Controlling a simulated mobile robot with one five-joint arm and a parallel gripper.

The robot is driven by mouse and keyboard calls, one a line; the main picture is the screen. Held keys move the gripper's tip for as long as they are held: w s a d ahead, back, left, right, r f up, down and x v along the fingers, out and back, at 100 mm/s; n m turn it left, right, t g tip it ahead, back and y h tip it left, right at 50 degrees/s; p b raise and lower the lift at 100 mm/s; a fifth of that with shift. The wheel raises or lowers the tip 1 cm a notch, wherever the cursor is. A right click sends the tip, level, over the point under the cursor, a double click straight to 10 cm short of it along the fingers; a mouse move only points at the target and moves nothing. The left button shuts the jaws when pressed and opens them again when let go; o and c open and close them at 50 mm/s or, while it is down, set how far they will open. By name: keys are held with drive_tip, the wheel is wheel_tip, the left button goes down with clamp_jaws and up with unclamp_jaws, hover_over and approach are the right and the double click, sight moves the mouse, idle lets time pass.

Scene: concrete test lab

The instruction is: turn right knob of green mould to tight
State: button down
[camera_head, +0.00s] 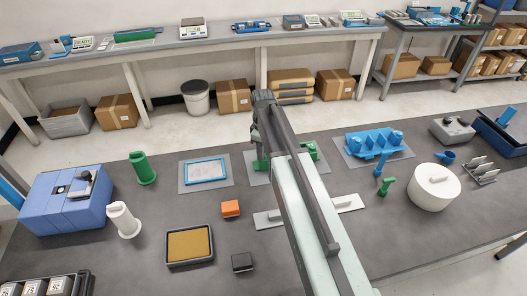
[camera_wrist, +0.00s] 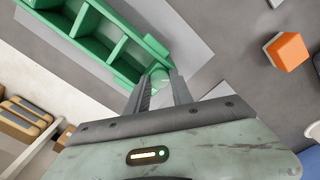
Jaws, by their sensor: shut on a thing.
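The green mould (camera_wrist: 112,47), an open frame with cross walls, runs diagonally across the upper left of the wrist view. In the head view it shows in part on both sides of my arm, with its right part (camera_head: 309,150) in sight. My gripper (camera_wrist: 160,80) is at the mould's lower right end in the wrist view. Its fingers are shut on a small pale green knob (camera_wrist: 159,74) there. The fingers hide much of the knob, and its turn position cannot be told.
An orange block (camera_head: 230,208) and a tan-topped tray (camera_head: 189,245) lie left of my arm. A blue mould (camera_head: 374,144), a small green part (camera_head: 386,186) and a white round container (camera_head: 434,188) stand to the right. Bare tabletop lies near the front right.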

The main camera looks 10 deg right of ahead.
drive_tip(key=m, duration=0.7)
drive_tip(key=shift+a, duration=0.1)
drive_tip(key=m, duration=0.6)
drive_tip(key=shift+m, duration=0.4)
drive_tip(key=m, duration=1.2)
drive_tip(key=shift+m, duration=0.3)
drive_tip(key=c, duration=1.1)
unclamp_jaws()
